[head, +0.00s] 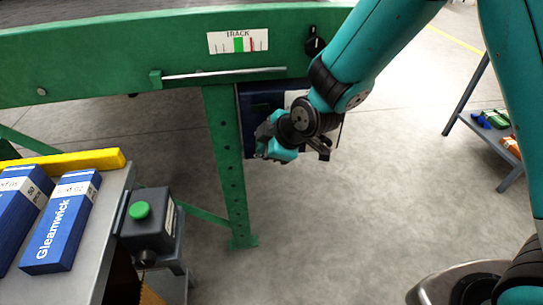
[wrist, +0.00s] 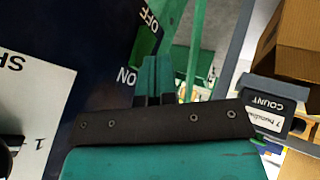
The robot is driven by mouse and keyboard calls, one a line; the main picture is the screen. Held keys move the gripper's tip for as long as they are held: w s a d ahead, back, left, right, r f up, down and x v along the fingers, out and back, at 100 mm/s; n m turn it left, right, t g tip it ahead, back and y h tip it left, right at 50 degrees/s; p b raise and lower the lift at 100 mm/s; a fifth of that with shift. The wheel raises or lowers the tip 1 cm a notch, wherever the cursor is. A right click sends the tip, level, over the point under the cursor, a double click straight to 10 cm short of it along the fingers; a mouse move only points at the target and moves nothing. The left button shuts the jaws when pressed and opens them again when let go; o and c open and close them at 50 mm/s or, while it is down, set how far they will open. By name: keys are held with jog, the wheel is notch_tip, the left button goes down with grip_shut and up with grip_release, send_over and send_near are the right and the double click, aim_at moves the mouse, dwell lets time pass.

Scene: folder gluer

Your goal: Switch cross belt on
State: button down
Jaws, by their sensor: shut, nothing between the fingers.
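A dark blue control panel (wrist: 95,30) fills the upper left of the wrist view. It carries a green switch (wrist: 146,42) between the words OFF and ON; which way the switch stands is hard to tell. My gripper (wrist: 155,80) is shut and empty, its fingertips close to the switch near the ON side. Whether they touch it I cannot tell. In the head view, the blue panel (head: 248,112) hangs under the green machine frame, partly hidden by my gripper (head: 268,142) and arm. No "cross belt" label is readable.
A white plate (wrist: 40,100) marked "1" lies left on the panel. In the head view, a green leg (head: 228,165) stands left of my gripper. A grey box with a green button (head: 140,211) and a table of blue cartons (head: 62,222) stand lower left.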

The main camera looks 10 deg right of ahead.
jog(key=shift+w, duration=0.2)
jog(key=shift+w+r+p, duration=0.25)
jog(key=shift+w+p, duration=0.05)
jog(key=shift+w, duration=0.15)
jog(key=shift+r+p, duration=0.7)
jog(key=shift+r, duration=0.1)
